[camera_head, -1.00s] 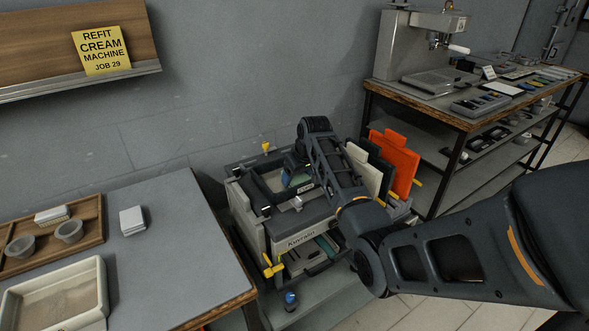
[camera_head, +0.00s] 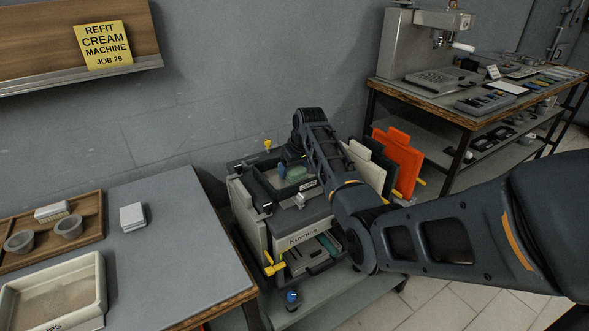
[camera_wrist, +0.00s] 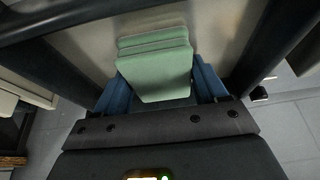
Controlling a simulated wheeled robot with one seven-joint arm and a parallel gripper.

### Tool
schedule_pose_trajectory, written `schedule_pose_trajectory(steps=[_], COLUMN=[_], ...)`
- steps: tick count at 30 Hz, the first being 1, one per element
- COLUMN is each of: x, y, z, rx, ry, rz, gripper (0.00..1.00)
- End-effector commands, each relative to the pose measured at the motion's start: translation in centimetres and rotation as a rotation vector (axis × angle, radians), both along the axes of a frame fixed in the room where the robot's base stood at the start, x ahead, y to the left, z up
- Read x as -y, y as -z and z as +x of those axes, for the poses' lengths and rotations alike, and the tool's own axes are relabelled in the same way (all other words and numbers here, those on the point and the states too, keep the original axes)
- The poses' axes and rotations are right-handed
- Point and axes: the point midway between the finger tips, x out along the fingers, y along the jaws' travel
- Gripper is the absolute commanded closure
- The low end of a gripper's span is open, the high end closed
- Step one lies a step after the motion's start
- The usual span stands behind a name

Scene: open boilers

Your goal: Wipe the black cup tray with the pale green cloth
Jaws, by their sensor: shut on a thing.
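The black cup tray (camera_head: 289,192) sits on top of the grey machine, with a raised dark rim and a pale floor. In the wrist view its dark rim (camera_wrist: 278,48) runs along both sides. My gripper (camera_head: 290,170) reaches down inside the tray. Its blue fingers (camera_wrist: 160,82) are shut on the pale green cloth (camera_wrist: 160,72), a folded block between them. The cloth also shows in the head view (camera_head: 298,173), low in the tray. I cannot tell for certain whether it touches the floor. My arm hides the tray's right and far parts.
Orange (camera_head: 396,160), dark and cream panels stand right of the machine (camera_head: 303,238). A grey table (camera_head: 165,250) with a wooden tray and a sand-coloured bin stands left. A workbench (camera_head: 440,103) stands behind right.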

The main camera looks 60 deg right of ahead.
Motion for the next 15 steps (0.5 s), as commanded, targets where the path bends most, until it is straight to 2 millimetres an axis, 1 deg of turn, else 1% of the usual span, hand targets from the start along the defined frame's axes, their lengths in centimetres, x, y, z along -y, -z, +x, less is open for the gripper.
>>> schedule_pose_trajectory(steps=[1,5,12,15], x=[-0.3,-0.3,-0.3,-0.2], y=[0.6,0.1,-2.4,-3.2], z=[-0.2,-0.2,-0.1,-0.1], rx=[-0.008,-0.008,-0.006,-0.005], ry=[-0.001,-0.002,-0.002,-0.002], rz=[0.008,0.009,0.007,0.006], gripper=[0.53,0.53,0.53,0.53])
